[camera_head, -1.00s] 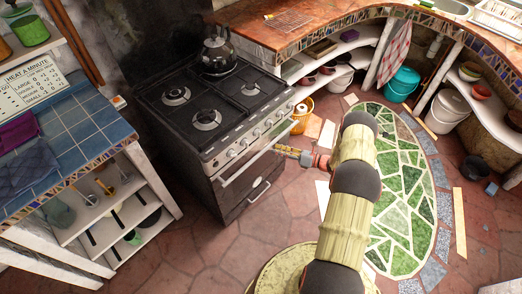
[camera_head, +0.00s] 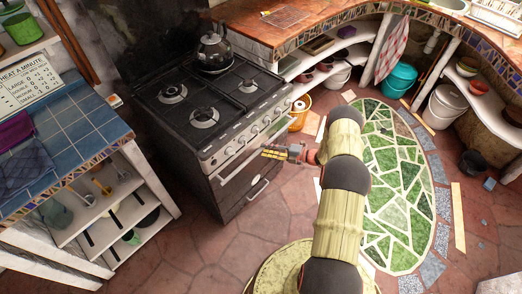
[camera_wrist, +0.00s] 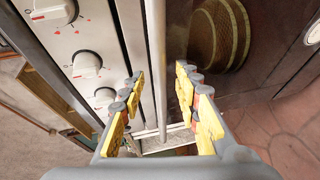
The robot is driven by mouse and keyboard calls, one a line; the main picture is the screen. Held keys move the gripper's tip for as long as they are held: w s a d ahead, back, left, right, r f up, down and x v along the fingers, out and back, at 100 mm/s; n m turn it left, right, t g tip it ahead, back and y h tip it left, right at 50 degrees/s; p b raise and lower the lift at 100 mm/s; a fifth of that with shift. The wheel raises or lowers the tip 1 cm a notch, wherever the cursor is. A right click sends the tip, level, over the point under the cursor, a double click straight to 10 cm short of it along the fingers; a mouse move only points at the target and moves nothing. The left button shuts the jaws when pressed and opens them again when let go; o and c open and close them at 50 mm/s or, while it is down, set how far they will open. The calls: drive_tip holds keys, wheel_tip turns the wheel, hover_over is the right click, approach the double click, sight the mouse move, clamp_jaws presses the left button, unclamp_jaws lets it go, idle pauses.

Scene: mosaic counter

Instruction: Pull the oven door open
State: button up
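The black and steel oven stands at the left of centre in the head view, and its dark door (camera_head: 232,197) looks shut. The door's long metal handle (camera_head: 240,167) runs across the front below the knobs. My gripper (camera_head: 266,153), with yellow finger pads, is at the handle. In the wrist view my open gripper (camera_wrist: 157,90) has one finger on each side of the handle bar (camera_wrist: 156,60). Gaps show between the bar and both fingers. The dark door front (camera_wrist: 207,85) shows at the right, with a basket-like reflection in it.
White knobs (camera_wrist: 86,64) line the panel beside my left finger. A kettle (camera_head: 214,52) stands on the stove top. A blue-tiled counter (camera_head: 75,130) with shelves is to the left. The floor (camera_head: 215,245) before the oven is clear, with a green mosaic oval (camera_head: 400,200) at the right.

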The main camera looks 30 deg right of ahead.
sight(261, 149)
drive_tip(key=shift+x, duration=1.7)
drive_tip(key=shift+c, duration=0.5)
clamp_jaws()
